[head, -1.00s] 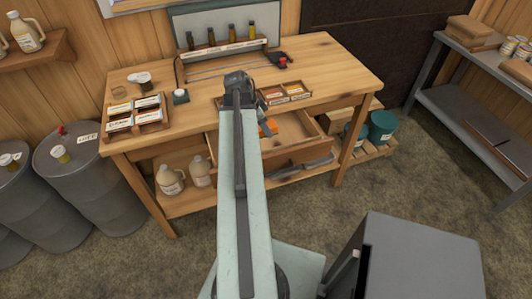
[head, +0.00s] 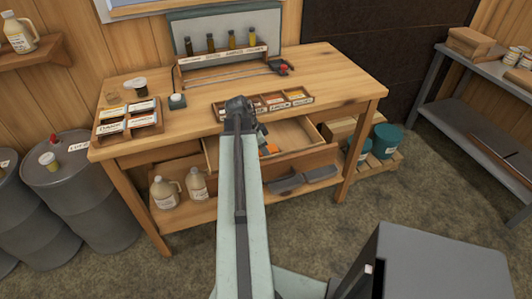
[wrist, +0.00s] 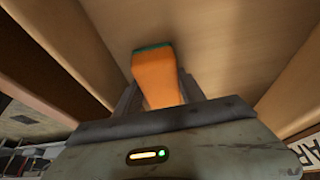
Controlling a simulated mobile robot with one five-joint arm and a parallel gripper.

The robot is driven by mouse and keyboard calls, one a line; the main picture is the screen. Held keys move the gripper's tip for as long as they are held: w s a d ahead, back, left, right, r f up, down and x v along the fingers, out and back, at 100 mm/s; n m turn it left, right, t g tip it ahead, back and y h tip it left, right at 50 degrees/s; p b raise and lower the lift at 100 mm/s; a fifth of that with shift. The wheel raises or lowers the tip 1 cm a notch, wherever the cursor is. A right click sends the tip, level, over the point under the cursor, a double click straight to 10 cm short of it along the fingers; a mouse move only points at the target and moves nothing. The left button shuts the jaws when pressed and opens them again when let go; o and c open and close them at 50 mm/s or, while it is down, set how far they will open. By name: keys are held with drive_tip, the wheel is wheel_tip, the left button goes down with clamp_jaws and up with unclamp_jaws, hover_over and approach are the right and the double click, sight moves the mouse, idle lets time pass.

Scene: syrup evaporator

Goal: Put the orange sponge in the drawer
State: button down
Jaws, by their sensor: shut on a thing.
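The orange sponge (wrist: 157,78) has a green layer along its far end. In the wrist view my gripper (wrist: 160,92) is shut on it, with a dark finger on either side. In the head view a bit of the sponge (head: 268,149) shows just right of my arm, over the open drawer (head: 296,134). The drawer is pulled out below the workbench top, and its pale bottom shows bare to the right of the sponge. The wrist view shows wooden walls on both sides of the sponge. I cannot tell whether the sponge touches the drawer bottom.
The workbench (head: 330,75) holds a label tray (head: 284,101), a box of cards (head: 130,118) and a rack of bottles (head: 222,53). Jugs (head: 166,192) stand on the lower shelf. A grey cabinet (head: 435,262) stands at front right.

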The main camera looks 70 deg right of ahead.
drive_tip(key=shift+f, duration=0.2)
drive_tip(key=c, duration=0.7)
unclamp_jaws()
drive_tip(key=shift+r, duration=0.1)
drive_tip(key=p+v, duration=1.1)
drive_tip(key=v, duration=0.1)
drive_tip(key=shift+r, duration=0.15)
